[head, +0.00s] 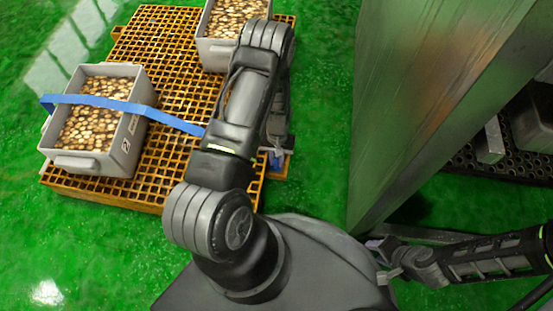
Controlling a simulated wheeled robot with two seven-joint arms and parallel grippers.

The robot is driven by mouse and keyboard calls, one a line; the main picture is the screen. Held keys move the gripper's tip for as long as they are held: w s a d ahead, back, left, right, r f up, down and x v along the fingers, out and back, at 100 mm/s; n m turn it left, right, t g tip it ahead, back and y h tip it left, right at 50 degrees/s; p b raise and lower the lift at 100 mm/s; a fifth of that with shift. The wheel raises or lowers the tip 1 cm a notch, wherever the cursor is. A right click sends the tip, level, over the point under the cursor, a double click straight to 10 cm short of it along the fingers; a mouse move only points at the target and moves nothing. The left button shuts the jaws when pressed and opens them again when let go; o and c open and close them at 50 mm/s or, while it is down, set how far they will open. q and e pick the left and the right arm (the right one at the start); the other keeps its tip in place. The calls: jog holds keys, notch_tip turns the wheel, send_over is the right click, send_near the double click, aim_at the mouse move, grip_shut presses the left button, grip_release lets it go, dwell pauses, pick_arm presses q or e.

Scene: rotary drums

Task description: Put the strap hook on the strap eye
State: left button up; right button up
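A blue strap (122,104) lies across the left grey bin (124,152) and runs right over the orange grating until my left arm hides it. A small blue piece shows past the arm at the grating's right edge, beside my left gripper (277,152). That gripper points down there, and my own arm partly covers it. I cannot make out its fingers, nor the strap hook or the strap eye. My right gripper (380,252) is low at the right, near the foot of the metal panel, away from the strap. Its fingers are too small to read.
The orange grating platform (165,60) bears the left bin and a second grey bin (213,55), both filled with small brownish pieces. A tall metal panel (430,80) stands at right, with a dark perforated surface (470,160) beyond it. Green floor (320,90) is open between grating and panel.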

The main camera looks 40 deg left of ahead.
pick_arm(q)
jog(key=shift+o, duration=0.9)
jog(key=shift+r+p, duration=0.35)
jog(key=r+p, duration=0.1)
jog(key=r, duration=0.2)
jog(key=r+p, duration=0.1)
jog(key=r, duration=0.3)
jog(key=w+r+p, duration=0.1)
jog(key=r+p, duration=0.1)
jog(key=r, duration=0.2)
jog(key=shift+w+a+r, duration=0.1)
jog(key=shift+a+r, duration=0.15)
jog(key=shift+a, duration=0.1)
jog(key=shift+d, duration=0.1)
